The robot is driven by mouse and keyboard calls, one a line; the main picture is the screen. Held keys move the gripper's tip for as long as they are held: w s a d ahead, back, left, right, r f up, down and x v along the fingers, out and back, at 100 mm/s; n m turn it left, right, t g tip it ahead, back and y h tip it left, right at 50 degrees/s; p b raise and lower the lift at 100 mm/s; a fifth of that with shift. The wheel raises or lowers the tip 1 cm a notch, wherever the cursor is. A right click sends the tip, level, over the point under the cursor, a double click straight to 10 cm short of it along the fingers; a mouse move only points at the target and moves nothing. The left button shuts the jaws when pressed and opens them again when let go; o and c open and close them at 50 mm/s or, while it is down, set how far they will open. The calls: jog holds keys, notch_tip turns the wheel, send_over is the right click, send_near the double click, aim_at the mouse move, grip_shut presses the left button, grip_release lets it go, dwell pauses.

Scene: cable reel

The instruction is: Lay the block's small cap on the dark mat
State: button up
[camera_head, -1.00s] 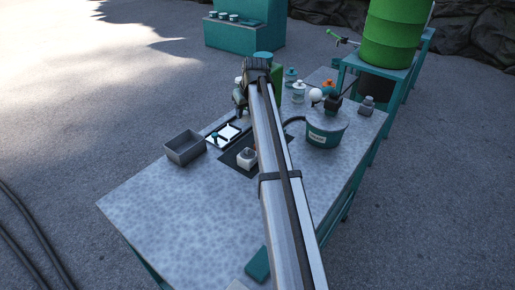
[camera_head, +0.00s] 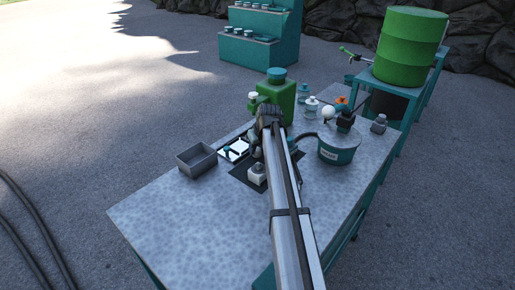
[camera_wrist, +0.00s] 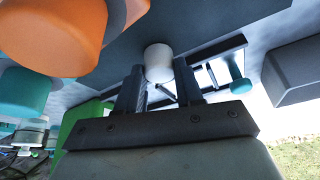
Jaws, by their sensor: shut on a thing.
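My gripper (camera_head: 266,140) is low near the far end of the dark mat, in front of the green block (camera_head: 284,98). In the wrist view my gripper (camera_wrist: 160,82) is shut on a small white cap (camera_wrist: 158,60), held between the fingertips. The dark mat (camera_head: 240,177) lies on the table; its dark surface also shows in the wrist view (camera_wrist: 200,22). I cannot tell whether the cap touches it. The green block, with a teal top, stands behind my gripper, and a white knob (camera_head: 253,96) is on its left side. My arm hides part of the mat.
A framed white tray (camera_head: 234,150) and a grey bin (camera_head: 197,159) are to the left. A teal pot (camera_head: 338,150) and bottles (camera_head: 311,106) are to the right. Orange (camera_wrist: 60,30) and teal (camera_wrist: 22,92) parts are close in the wrist view.

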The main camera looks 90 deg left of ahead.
jog(key=shift+f, duration=0.15)
jog(key=o, duration=1)
jog(key=v, duration=1.2)
